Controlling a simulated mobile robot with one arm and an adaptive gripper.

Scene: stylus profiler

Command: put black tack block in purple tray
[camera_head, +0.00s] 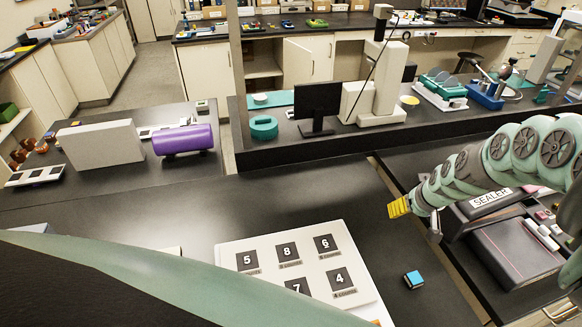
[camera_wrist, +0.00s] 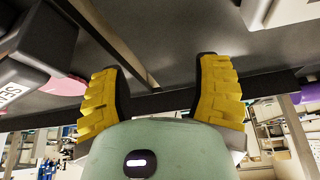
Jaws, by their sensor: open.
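A small dark block with a light blue top (camera_head: 413,279) sits on the black bench, right of the white numbered board; it may be the tack block, but I cannot tell for sure. I cannot make out a purple tray in either view. My gripper (camera_head: 398,207) is above the bench, behind and apart from the small block. In the wrist view its two yellow fingers (camera_wrist: 158,65) are spread wide with nothing between them.
The white board (camera_head: 230,254) carries several black numbered squares. A purple cylinder (camera_head: 183,139), a monitor (camera_head: 318,102) and a teal ring (camera_head: 263,127) are farther back. Bench around the small block is clear.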

